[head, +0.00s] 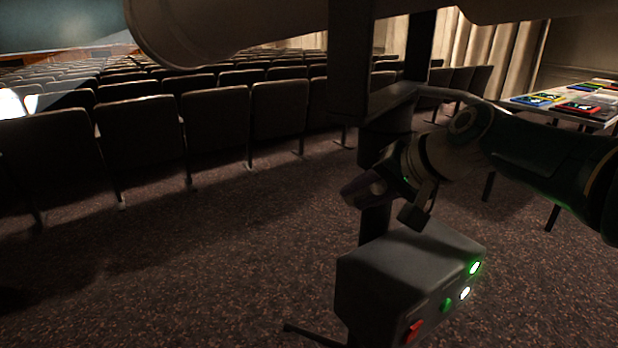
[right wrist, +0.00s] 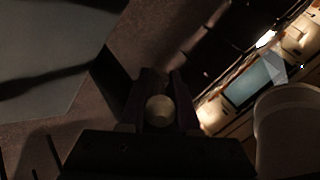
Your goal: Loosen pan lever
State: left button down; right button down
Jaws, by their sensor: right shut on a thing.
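The pan lever shows in the right wrist view as a pale round knob (right wrist: 160,110) between the two dark fingers. My right gripper (right wrist: 158,90) is shut on this knob. In the head view my right arm comes in from the right, and the right gripper (head: 386,202) is at the dark stand, below the yoke and just above the grey box. The lever itself is hard to make out there, dark and mostly hidden by the gripper. My left gripper is in neither view.
A grey box (head: 395,270) with lit green and white lights and a red switch sits on the stand. A big lamp barrel (head: 225,30) crosses the top. Theatre seats (head: 225,110) fill the back. A table (head: 560,108) with coloured items stands at right. Carpet at left is clear.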

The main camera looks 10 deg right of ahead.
jog(key=shift+w+r+g, duration=0.1)
jog(key=shift+r+g, duration=0.05)
jog(key=shift+g, duration=0.45)
jog(key=c, duration=0.7)
grip_release()
jog(key=p+v, duration=0.4)
jog(key=p, duration=0.1)
jog(key=shift+a+r, duration=0.1)
jog(key=shift+r, duration=0.25)
jog(key=shift+p+v, duration=2.1)
jog(key=shift+v, duration=0.65)
jog(key=shift+f, duration=0.15)
